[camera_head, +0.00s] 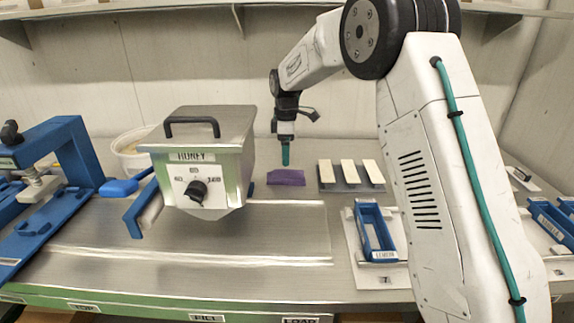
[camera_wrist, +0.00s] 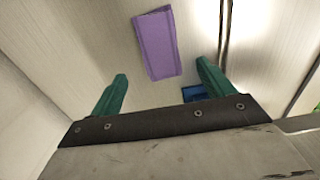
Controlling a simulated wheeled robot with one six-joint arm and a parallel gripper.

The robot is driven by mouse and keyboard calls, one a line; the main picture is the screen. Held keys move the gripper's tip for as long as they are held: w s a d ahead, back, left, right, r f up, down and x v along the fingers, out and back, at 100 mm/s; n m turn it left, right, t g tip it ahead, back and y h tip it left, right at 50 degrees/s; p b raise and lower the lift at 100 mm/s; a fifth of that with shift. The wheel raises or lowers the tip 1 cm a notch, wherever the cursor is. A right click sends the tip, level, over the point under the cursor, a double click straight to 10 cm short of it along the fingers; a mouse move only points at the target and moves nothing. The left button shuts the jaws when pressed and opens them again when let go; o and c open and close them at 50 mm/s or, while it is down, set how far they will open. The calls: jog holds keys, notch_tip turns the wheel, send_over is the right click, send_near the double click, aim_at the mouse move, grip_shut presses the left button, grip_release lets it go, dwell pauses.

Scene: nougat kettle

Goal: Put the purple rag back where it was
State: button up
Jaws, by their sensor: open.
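The purple rag (camera_head: 286,177) lies folded on the metal counter, between the honey kettle and a plate with pale bars. In the wrist view the rag (camera_wrist: 155,45) is a flat purple rectangle, slightly tilted. It lies beyond the fingertips, near the line between them. My gripper (camera_head: 285,153) points down above the rag in the head view. In the wrist view its two green fingers (camera_wrist: 161,82) are wide apart with nothing between them. A gap to the rag seems to remain, but its height is hard to tell.
The metal honey kettle (camera_head: 202,150) with a dial stands left of the rag. A plate with pale bars (camera_head: 350,176) lies right of it. A blue lemon tray (camera_head: 375,232) sits nearer, and a blue press (camera_head: 48,185) stands far left. The front middle counter (camera_head: 250,250) is clear.

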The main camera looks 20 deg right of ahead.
jog(key=s+d+r+m, duration=0.1)
jog(key=s+r+m, duration=0.3)
jog(key=s+r, duration=0.85)
jog(key=s+d+r+m, duration=0.1)
jog(key=s+r+m, duration=0.25)
jog(key=s, duration=0.95)
jog(key=s+f+m, duration=0.2)
jog(key=s+m, duration=0.1)
jog(key=s, duration=0.8)
jog(key=s+d+f+m+t, duration=0.1)
jog(key=s+f+m, duration=0.2)
jog(key=s, duration=0.9)
jog(key=shift+s+d+f+m, duration=0.15)
jog(key=shift+s+f+m, duration=0.15)
jog(key=shift+m, duration=0.15)
jog(key=shift+w, duration=0.1)
